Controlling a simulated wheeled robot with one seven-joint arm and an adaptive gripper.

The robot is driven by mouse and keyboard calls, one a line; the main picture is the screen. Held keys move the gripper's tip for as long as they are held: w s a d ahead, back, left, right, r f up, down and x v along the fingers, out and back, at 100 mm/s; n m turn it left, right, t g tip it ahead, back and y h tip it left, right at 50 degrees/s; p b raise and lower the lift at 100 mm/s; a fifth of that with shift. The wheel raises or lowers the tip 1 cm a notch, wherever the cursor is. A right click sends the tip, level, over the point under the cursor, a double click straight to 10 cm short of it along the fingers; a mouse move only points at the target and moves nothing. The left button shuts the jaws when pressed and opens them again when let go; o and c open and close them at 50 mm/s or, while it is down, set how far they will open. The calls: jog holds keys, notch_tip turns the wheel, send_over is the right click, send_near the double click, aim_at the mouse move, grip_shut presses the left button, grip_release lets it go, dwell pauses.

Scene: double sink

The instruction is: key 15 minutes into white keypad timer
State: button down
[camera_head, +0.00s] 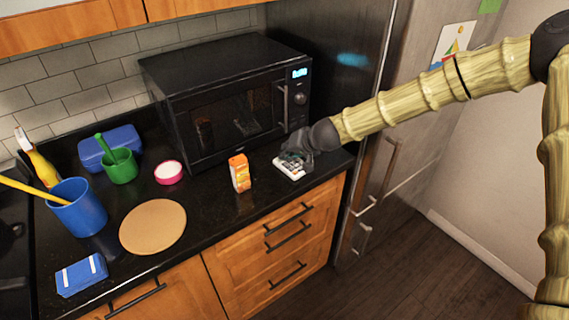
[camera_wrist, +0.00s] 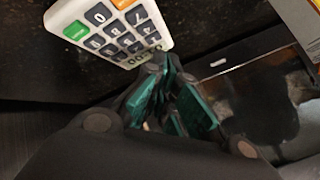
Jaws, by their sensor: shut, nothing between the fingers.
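The white keypad timer (camera_head: 290,168) lies on the black counter in front of the microwave's right end. My gripper (camera_head: 297,154) is at the timer's far edge in the head view. In the wrist view my gripper (camera_wrist: 172,70) has its green-padded fingers shut and empty, close beside the display end. I cannot tell whether the fingertips touch the timer.
A black microwave (camera_head: 235,100) stands behind the timer. An orange carton (camera_head: 239,173) stands to its left. The fridge (camera_head: 345,60) is at right.

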aim_at(287, 163)
notch_tip(287, 163, up, 5)
jog(key=p, duration=0.3)
dwell(0.4)
jog(key=shift+s, duration=0.1)
dwell(1.4)
